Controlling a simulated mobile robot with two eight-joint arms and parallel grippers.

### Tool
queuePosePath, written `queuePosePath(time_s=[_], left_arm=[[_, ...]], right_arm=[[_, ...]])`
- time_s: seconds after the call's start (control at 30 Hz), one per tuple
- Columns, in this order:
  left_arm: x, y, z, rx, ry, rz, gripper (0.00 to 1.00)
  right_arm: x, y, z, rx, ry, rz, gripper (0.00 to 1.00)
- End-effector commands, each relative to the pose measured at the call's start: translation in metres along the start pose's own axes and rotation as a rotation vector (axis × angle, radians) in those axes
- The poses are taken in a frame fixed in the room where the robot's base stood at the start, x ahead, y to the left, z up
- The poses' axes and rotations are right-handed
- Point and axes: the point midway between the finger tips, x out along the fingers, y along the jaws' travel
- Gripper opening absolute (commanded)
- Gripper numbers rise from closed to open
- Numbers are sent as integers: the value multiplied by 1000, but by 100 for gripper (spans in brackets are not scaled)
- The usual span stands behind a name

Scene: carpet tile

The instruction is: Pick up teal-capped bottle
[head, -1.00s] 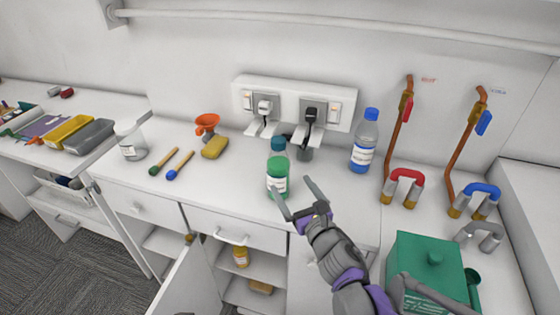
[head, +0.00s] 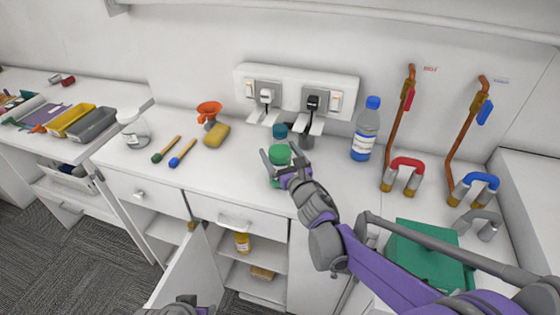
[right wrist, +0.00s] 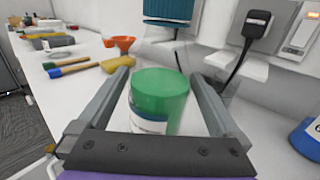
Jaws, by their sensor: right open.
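A blue-capped bottle (head: 366,130) stands to the right. A yellow sponge (head: 216,135), orange funnel (head: 208,111) and two brushes (head: 182,153) lie left. Sockets with plugs (head: 296,95) are behind. A green box (head: 425,255) is at front right. A cabinet door (head: 190,270) hangs open below.

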Motion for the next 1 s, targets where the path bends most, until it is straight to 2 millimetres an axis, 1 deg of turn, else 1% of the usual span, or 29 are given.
queuePosePath(time_s=[0.13,0.17,0.3,0.47,0.5,0.67,0.7,1.0], left_arm=[[0,0,0,0,0,0,50],[0,0,0,0,0,0,50],[0,0,0,0,0,0,50],[0,0,0,0,0,0,50],[0,0,0,0,0,0,50],[0,0,0,0,0,0,50],[0,0,0,0,0,0,50],[0,0,0,0,0,0,50]], right_arm=[[0,0,0,0,0,0,100],[0,0,0,0,0,0,98],[0,0,0,0,0,0,73],[0,0,0,0,0,0,44],[0,0,0,0,0,0,37],[0,0,0,0,0,0,8],[0,0,0,0,0,0,1],[0,0,1,1,-1,1,0]])
